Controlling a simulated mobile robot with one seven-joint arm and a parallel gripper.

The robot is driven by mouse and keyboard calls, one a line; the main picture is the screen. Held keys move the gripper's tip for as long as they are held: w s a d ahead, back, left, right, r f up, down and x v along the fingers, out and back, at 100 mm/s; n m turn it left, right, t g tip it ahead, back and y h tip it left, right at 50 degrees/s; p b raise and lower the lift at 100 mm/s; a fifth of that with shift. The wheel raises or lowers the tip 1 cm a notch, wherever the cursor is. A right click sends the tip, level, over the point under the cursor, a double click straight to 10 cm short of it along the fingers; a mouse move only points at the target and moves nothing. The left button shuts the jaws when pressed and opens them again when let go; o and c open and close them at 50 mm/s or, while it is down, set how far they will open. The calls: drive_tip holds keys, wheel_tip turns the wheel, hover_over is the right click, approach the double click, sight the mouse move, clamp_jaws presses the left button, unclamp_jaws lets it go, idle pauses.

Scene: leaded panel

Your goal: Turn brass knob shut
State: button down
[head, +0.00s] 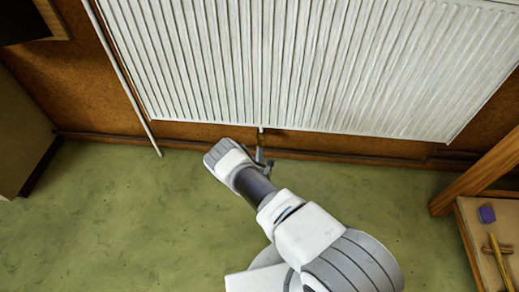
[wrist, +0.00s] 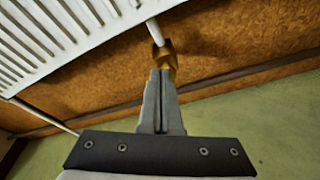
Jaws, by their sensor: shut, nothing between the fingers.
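The brass knob (wrist: 165,54) shows in the wrist view at the lower end of a short white pipe (wrist: 153,32) under the radiator. My gripper (wrist: 161,74) is shut, with its two fingers side by side and nothing held between them. Its fingertips are right at the knob and overlap its lower part in this view; I cannot tell whether they touch it. In the head view my gripper (head: 264,158) is just below the radiator's bottom edge, and the knob cannot be made out clearly there.
A white ribbed radiator (head: 330,60) hangs on the brown wall. A thin white pipe (head: 122,80) runs down at its left. A wooden stand (head: 485,172) with a purple block (head: 487,214) is at the right. The green floor (head: 120,220) is clear at the left.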

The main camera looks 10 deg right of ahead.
sight(260, 145)
drive_tip(key=shift+w+d+r, duration=0.1)
drive_tip(key=shift+w+d, duration=0.15)
drive_tip(key=shift+w, duration=0.6)
drive_tip(key=shift+w+d, duration=0.25)
drive_tip(key=shift+w, duration=0.55)
drive_tip(key=shift+f, duration=0.25)
drive_tip(key=shift+s+d+f, duration=0.15)
drive_tip(key=shift+d, duration=0.15)
drive_tip(key=shift+d+f, duration=0.1)
drive_tip(key=shift+d, duration=0.1)
drive_tip(key=shift+s+d+f, duration=0.15)
drive_tip(key=shift+d+f, duration=0.15)
drive_tip(key=shift+d, duration=0.05)
drive_tip(key=shift+d, duration=0.1)
